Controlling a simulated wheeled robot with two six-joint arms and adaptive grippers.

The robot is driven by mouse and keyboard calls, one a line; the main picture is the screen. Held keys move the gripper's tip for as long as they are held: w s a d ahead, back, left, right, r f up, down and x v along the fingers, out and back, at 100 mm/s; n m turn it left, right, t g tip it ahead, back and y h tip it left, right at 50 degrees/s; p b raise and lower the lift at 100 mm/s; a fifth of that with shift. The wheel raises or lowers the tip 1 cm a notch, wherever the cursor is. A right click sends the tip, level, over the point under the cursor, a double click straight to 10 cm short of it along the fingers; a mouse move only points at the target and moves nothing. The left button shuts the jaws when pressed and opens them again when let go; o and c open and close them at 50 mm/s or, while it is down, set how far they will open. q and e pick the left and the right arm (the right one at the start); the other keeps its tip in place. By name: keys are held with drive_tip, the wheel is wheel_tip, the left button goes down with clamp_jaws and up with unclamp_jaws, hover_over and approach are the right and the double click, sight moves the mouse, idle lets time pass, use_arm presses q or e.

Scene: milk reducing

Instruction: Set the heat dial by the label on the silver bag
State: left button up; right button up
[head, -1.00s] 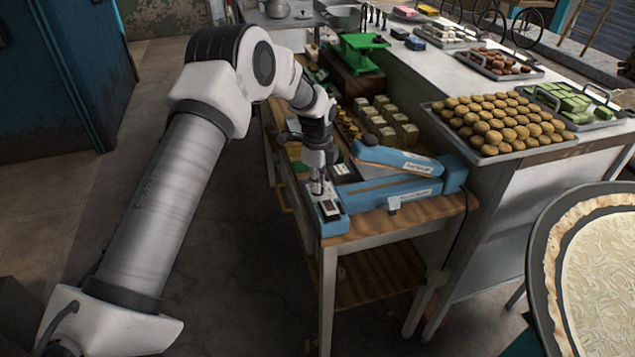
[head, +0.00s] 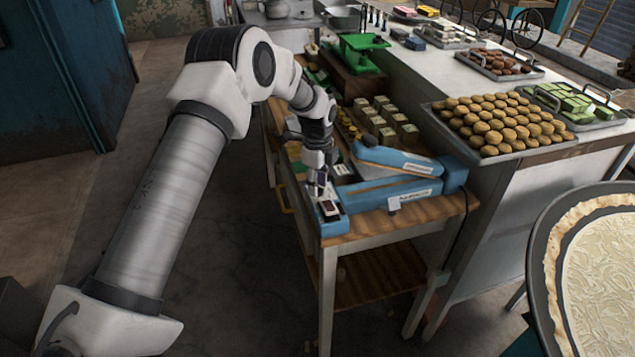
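A blue heat sealer (head: 385,192) lies on the wooden side table, with its sealing arm raised at a slant. White labels with unreadable print are on its side. Its front control end (head: 332,223) has a dark panel; the heat dial cannot be made out. My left gripper (head: 318,190) points down just above this control end, very close to it; touching or apart cannot be told. Its fingers are too small to show whether they are open. No silver bag can be clearly picked out. My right gripper is not in view.
The wooden side table (head: 425,212) also holds several pale boxes and a green scale (head: 362,47). A counter to the right carries a tray of round cookies (head: 500,122) and a tray of green blocks (head: 566,103). A large pan (head: 540,250) stands at the right edge.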

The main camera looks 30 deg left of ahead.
use_arm(q)
wheel_tip(320, 180, up, 12)
idle(0.4)
drive_tip(key=shift+f, duration=0.1)
idle(0.3)
